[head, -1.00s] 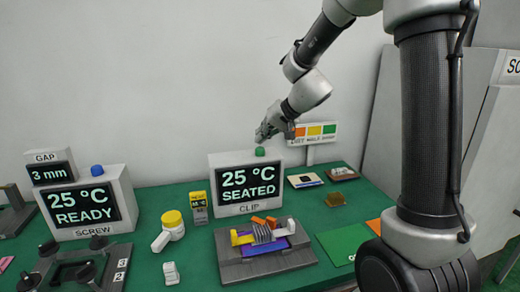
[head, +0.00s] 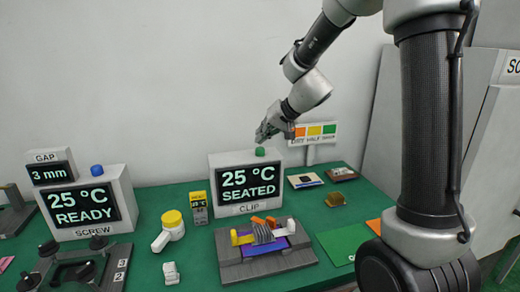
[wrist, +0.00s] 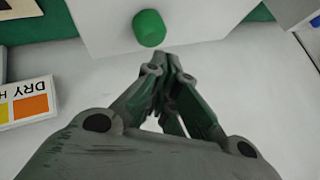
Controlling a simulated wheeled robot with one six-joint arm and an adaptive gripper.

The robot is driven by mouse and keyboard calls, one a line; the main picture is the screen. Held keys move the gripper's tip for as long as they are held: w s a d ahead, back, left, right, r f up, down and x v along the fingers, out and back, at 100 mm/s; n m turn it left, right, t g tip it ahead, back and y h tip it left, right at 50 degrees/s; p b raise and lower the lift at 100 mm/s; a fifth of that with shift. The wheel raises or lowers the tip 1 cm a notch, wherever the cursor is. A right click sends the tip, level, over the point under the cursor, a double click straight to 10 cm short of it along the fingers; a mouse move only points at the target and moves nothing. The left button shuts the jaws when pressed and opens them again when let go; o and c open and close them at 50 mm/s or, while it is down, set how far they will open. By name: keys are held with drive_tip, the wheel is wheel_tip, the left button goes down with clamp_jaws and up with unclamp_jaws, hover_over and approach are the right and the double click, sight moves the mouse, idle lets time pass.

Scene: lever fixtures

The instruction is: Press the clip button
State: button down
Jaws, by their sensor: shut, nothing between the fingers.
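The clip box (head: 246,184) stands on the green table, with a screen reading 25 °C SEATED and a CLIP label below it. Its green button (head: 260,152) is on top. In the wrist view the button (wrist: 150,29) sits on the white box top, apart from the fingertips. My gripper (head: 262,138) is shut and empty, its tips just above the button in the head view. In the wrist view my gripper (wrist: 165,62) has its fingertips together, below and slightly right of the button. The exact height gap cannot be told.
A DRY/HALF sign (head: 313,132) stands to the right behind my gripper. The screw box (head: 85,205) with a blue button (head: 97,170) is at the left. A clip fixture (head: 265,252) lies in front of the clip box.

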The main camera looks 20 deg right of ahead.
drive_tip(key=shift+f, duration=0.2)
drive_tip(key=shift+f, duration=0.2)
drive_tip(key=shift+f, duration=0.6)
idle(0.9)
drive_tip(key=shift+r, duration=1)
drive_tip(key=shift+r, duration=2.5)
